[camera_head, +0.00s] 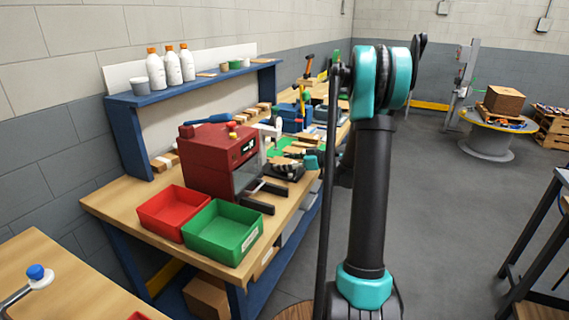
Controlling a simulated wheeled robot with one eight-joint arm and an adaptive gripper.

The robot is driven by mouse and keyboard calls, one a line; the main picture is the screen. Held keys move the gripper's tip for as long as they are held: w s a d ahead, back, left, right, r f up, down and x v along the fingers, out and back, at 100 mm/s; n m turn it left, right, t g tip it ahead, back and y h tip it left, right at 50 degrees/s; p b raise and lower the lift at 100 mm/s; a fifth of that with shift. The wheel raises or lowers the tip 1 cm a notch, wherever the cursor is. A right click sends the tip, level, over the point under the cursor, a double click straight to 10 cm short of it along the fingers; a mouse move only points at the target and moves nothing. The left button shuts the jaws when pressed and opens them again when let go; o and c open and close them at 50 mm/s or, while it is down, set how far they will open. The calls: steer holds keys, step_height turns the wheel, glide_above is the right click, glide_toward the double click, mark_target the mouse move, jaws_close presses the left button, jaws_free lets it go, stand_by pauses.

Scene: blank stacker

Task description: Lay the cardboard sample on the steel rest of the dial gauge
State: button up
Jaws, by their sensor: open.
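My gripper (283,168) is small and dark in this view, over the workbench just right of the red machine. A teal joint of my arm shows beside it. Its fingers are too small to make out well, and I see nothing held in them. Several small flat brown pieces (293,150) lie on the bench close behind the gripper. I cannot tell which of them, if any, is the cardboard sample. A pale upright device (268,131) stands behind the red machine. It may be the dial gauge, but its steel rest cannot be made out.
The red machine (208,160) stands on the wooden workbench (115,203), with a red bin (167,211) and a green bin (222,232) in front. A blue shelf (205,86) with white bottles runs along the wall. Open floor (440,210) lies to the right.

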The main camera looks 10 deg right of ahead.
steer(key=shift+r, duration=0.15)
steer(key=v, duration=1.2)
steer(key=shift+d, duration=0.1)
